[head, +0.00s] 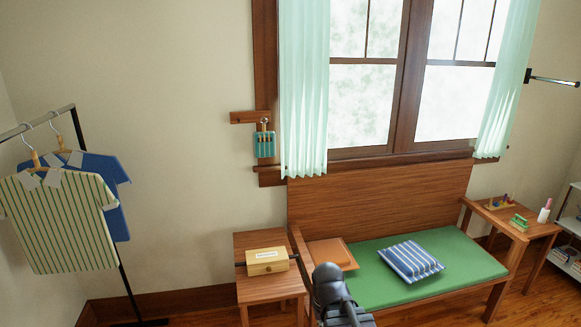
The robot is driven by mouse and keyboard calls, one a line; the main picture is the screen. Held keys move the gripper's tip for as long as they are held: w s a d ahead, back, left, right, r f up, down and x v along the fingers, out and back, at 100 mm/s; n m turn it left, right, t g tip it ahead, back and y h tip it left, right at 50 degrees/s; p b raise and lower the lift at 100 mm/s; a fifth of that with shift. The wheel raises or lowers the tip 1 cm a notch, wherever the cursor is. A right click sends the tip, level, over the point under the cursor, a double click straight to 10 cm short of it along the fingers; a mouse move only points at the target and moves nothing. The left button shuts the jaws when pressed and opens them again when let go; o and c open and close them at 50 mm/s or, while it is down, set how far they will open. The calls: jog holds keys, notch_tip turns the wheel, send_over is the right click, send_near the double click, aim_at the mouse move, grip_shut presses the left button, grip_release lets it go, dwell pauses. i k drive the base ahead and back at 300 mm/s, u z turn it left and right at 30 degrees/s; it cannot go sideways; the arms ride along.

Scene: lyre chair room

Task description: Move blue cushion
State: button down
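A blue cushion with white stripes (411,262) lies flat on the green seat pad (462,262) of a wooden bench, right of the seat's middle. Nothing touches it from above. A dark part of my arm rises at the bottom centre of the head view, in front of the bench and to the left of the cushion. No gripper fingers can be made out.
An orange flat item (331,254) lies at the bench's left end. A small side table (262,240) with a yellow box (267,262) stands left. A right side table (523,232) holds small items. A clothes rack with shirts (60,222) stands far left.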

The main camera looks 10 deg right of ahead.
aim_at(412, 261)
jog(key=z, duration=0.25)
jog(key=i, duration=0.8)
jog(key=z, duration=0.5)
jog(key=i, duration=0.75)
jog(key=z, duration=0.3)
